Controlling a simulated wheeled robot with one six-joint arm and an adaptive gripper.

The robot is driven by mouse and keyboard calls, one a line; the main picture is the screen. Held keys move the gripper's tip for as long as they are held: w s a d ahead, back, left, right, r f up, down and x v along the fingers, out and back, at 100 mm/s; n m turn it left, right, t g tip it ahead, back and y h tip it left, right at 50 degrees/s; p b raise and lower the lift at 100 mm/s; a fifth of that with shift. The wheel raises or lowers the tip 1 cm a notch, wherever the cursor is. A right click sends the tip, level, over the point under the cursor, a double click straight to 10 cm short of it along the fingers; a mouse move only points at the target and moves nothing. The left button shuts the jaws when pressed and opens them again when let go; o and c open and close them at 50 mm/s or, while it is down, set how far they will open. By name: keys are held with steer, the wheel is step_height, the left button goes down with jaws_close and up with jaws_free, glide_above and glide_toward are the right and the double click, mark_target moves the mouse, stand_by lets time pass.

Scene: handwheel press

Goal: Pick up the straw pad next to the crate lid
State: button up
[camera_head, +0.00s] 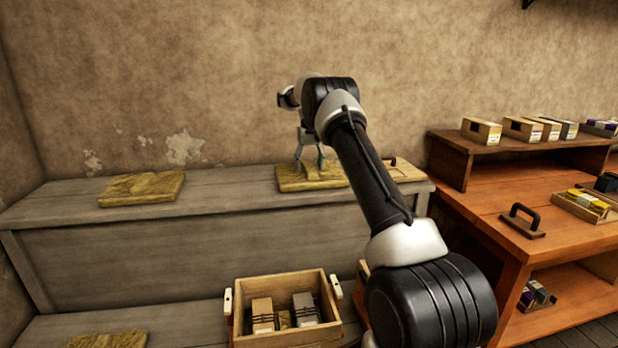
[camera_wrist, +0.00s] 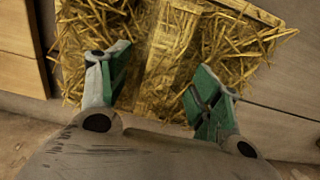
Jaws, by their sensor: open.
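A straw pad (camera_head: 296,182) lies flat on the upper grey wooden shelf, left of a pale wooden board with a dark handle, likely the crate lid (camera_head: 402,169), which my arm partly hides. My gripper (camera_head: 309,160) points down over this pad. In the wrist view the pad (camera_wrist: 168,50) fills the upper middle, and my open gripper (camera_wrist: 160,75) has its green-lined fingers spread across it. Straw shows between the fingers and nothing is held. I cannot tell whether the fingertips touch the straw.
A second straw pad (camera_head: 141,188) lies at the shelf's left, and another (camera_head: 107,341) on the lower shelf. A wooden crate (camera_head: 285,310) of packages stands below. An orange wooden bench (camera_head: 500,205) with small boxes is at the right. The shelf between the two upper pads is clear.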

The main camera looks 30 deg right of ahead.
steer(key=shift+f, duration=0.4)
steer(key=c, duration=1.3)
steer(key=shift+r, duration=0.15)
